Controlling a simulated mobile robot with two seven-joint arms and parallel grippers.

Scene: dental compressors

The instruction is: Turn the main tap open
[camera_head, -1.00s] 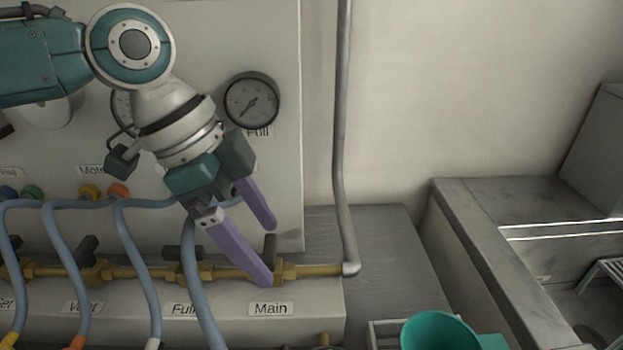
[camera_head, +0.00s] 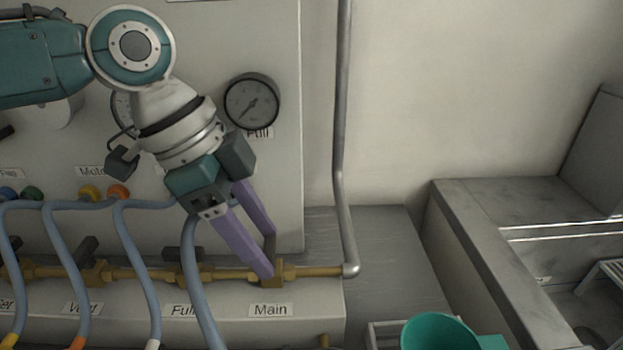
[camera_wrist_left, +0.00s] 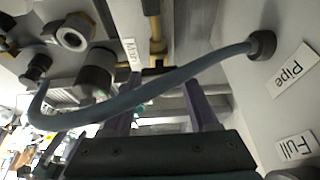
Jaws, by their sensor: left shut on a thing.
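The main tap (camera_head: 270,248) is a dark upright handle on a brass valve above the "Main" label (camera_head: 270,309) in the head view. My left gripper (camera_head: 270,255) comes down from the upper left, with its two purple fingers shut on the tap handle. The fingers partly cover the handle. In the left wrist view the purple fingers reach toward the brass pipe (camera_wrist_left: 152,30) near the "Main" label, and a blue-grey hose crosses in front of them. My right gripper is not in view.
Blue-grey hoses (camera_head: 137,262) hang left of the gripper, one close beside it. A grey vertical pipe (camera_head: 341,120) runs right of the panel. A teal cup-like object (camera_head: 440,331) is at the bottom right.

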